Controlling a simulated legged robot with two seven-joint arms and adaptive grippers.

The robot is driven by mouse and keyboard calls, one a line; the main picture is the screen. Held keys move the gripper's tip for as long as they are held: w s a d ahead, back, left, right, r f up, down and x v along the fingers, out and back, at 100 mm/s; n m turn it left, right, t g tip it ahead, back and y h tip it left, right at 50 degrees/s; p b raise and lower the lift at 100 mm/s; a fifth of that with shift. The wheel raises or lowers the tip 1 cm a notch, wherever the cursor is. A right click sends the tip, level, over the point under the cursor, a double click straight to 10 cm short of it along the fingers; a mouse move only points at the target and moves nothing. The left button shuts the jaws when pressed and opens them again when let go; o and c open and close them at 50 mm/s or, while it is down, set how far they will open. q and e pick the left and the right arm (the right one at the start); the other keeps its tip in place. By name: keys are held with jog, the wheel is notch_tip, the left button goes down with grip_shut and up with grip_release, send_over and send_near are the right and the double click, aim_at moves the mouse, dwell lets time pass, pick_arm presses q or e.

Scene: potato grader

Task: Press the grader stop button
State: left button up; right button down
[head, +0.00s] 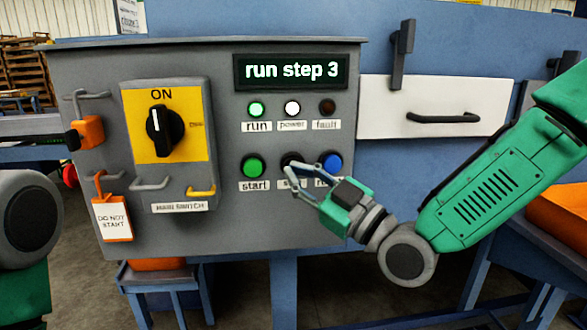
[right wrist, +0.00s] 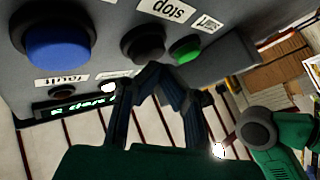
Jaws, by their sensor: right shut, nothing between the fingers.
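The stop button (right wrist: 143,42) is a black round button on the grey control panel (head: 230,230). In the head view it sits between the green start button (head: 253,167) and the blue button (head: 330,163), partly hidden, with its label largely covered by my right gripper (head: 291,181). In the right wrist view the label "stop" shows by the black button. My right gripper (right wrist: 155,72) is shut and empty, with its fingertips close to the stop button. I cannot tell whether they touch it. My left gripper is out of view.
The display (head: 291,71) reads "run step 3". The run lamp (head: 256,109) glows green and the power lamp (head: 292,108) white; the fault lamp (head: 327,107) is dark. The main switch (head: 160,130) points to ON. A "DO NOT START" tag (head: 112,220) hangs at left.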

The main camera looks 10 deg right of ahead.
jog(key=shift+w, duration=0.45)
dwell(0.6)
jog(key=shift+s, duration=0.9)
jog(key=shift+s, duration=0.1)
jog(key=s+b, duration=0.1)
jog(key=s, duration=0.3)
jog(key=shift+s, duration=0.4)
